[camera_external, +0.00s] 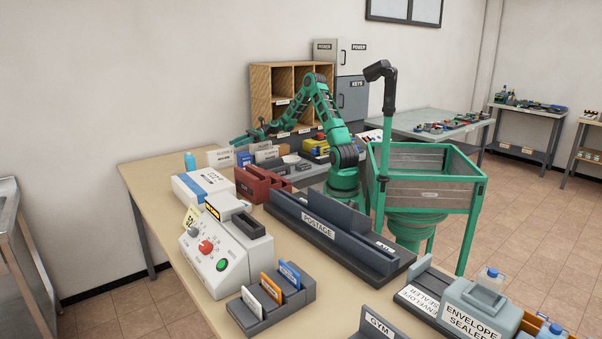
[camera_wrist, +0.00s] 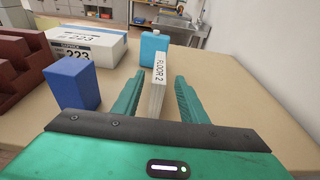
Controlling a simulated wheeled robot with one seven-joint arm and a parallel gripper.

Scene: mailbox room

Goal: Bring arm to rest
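My green arm reaches over the sorting table from its far side in the external view. My gripper (camera_external: 245,138) is at the far left end of that arm, above the back part of the table. In the wrist view my gripper (camera_wrist: 160,88) has its two green fingers apart. A pale upright block marked FLOOR 2 (camera_wrist: 159,75) shows between the fingers, with a gap at the right finger. Its lower end looks close to the left finger; I cannot tell whether they touch. The fingers do not close on it.
A blue block (camera_wrist: 74,83), a white box marked 223 (camera_wrist: 85,42) and a light-blue bottle (camera_wrist: 153,46) stand near the gripper. A dark red rack (camera_external: 262,186) and the long POSTAGE holder (camera_external: 322,230) are on the table. Bare tabletop (camera_wrist: 250,85) lies right of the fingers.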

